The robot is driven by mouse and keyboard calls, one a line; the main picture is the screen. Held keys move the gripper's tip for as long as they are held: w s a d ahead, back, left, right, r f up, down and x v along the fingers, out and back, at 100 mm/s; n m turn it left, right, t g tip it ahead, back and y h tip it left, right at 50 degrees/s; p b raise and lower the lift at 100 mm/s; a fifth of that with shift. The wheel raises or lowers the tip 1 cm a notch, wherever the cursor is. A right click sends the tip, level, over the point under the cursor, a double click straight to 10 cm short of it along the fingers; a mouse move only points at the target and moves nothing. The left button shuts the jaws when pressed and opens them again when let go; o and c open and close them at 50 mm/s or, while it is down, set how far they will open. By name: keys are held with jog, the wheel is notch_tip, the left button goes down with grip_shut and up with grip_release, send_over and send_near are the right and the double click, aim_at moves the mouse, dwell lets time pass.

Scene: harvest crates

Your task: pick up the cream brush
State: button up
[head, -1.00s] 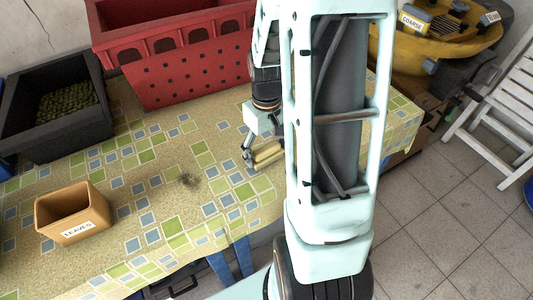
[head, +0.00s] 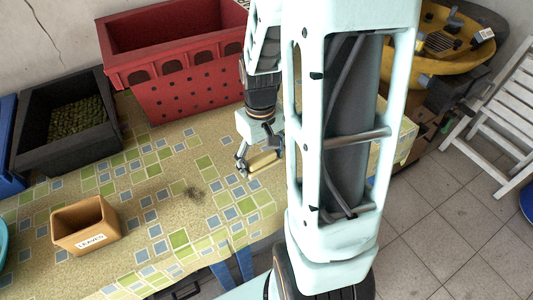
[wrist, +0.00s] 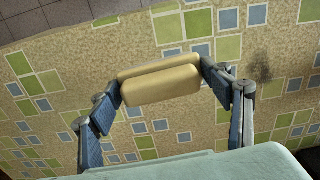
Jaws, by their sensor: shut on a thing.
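The cream brush (wrist: 160,80) is a pale, smooth two-part block lying crosswise between my fingertips in the wrist view. My gripper (wrist: 163,82) is shut on its two ends, one finger at each side. In the head view, my gripper (head: 262,163) is over the right part of the patterned table, with the brush (head: 264,162) between its fingers. The right end of the brush is close to my arm there. I cannot tell how far the brush is above the cloth.
The tiled-pattern tablecloth (head: 150,205) is mostly clear. A tan box labelled LEAVES (head: 85,228) stands at front left. A dark crate (head: 60,150) with green contents and a red crate (head: 190,85) stand behind. A yellow tub (head: 410,60) and white slatted chair (head: 500,110) are to the right.

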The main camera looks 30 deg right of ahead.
jog(key=s+a+r+p, duration=0.3)
jog(key=s+a+r, duration=0.3)
jog(key=a, duration=0.2)
jog(key=shift+a+p, duration=0.3)
jog(key=shift+p, duration=0.05)
jog(key=shift+s, duration=0.1)
jog(key=o, duration=0.5)
jog(key=shift+f, duration=0.1)
jog(key=c, duration=0.3)
jog(key=shift+c, duration=0.2)
